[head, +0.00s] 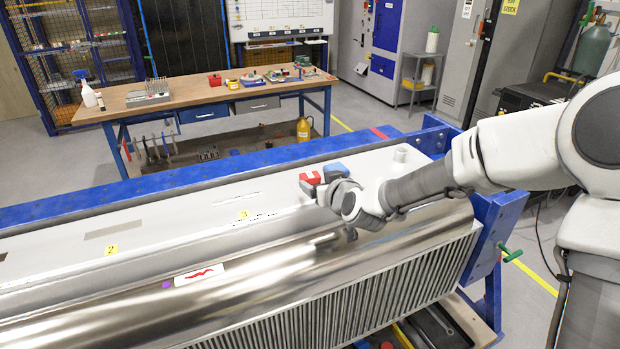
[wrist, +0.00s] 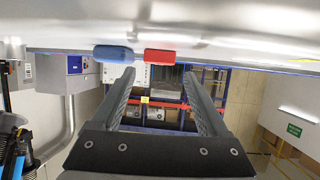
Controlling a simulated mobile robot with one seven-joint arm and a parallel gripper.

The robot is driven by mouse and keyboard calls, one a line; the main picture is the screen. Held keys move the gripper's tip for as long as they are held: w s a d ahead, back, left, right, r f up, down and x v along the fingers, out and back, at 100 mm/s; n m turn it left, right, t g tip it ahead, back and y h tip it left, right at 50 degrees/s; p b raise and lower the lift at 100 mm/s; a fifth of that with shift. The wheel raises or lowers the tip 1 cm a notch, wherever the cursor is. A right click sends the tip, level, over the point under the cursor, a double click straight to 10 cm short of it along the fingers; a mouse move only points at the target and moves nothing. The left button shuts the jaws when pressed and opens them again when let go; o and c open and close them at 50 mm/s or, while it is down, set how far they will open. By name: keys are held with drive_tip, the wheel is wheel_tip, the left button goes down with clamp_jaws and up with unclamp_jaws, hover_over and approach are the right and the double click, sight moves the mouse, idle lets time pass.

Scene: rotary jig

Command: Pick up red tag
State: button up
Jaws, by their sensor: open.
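The red tag (head: 310,183) appears as a small red piece on the jig's pale top ledge, beside a blue piece (head: 336,172). In the wrist view, the red tag (wrist: 159,56) shows ahead of my gripper (wrist: 159,73), near the line between the fingertips. The blue piece (wrist: 113,53) is to its left, past the left finger. My gripper is open, with nothing between its fingers. In the head view, my wrist is just right of the red tag and partly covers that area; the fingers are mostly hidden. Contact with the tag cannot be told.
The jig's shiny curved drum (head: 250,262) lies below the ledge and carries a white label with a red mark (head: 199,274). Blue frame rails (head: 200,187) edge the jig. A workbench (head: 210,97) stands behind.

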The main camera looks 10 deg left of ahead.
sight(312, 179)
drive_tip(key=shift+p+x, duration=0.7)
drive_tip(key=shift+x, duration=1.95)
drive_tip(key=shift+d+f, duration=0.1)
drive_tip(key=c, duration=1.1)
drive_tip(key=shift+r, duration=0.8)
wheel_tip(312, 179, up, 2)
drive_tip(key=shift+r+b, duration=0.25)
drive_tip(key=shift+b, duration=0.1)
drive_tip(key=s+d+r, duration=0.1)
drive_tip(key=d+r, duration=0.1)
drive_tip(key=d, duration=0.1)
drive_tip(key=s+d+r, duration=0.2)
drive_tip(key=d, duration=0.2)
drive_tip(key=s+d+r, duration=0.2)
drive_tip(key=d+r, duration=0.1)
drive_tip(key=shift+d, duration=0.3)
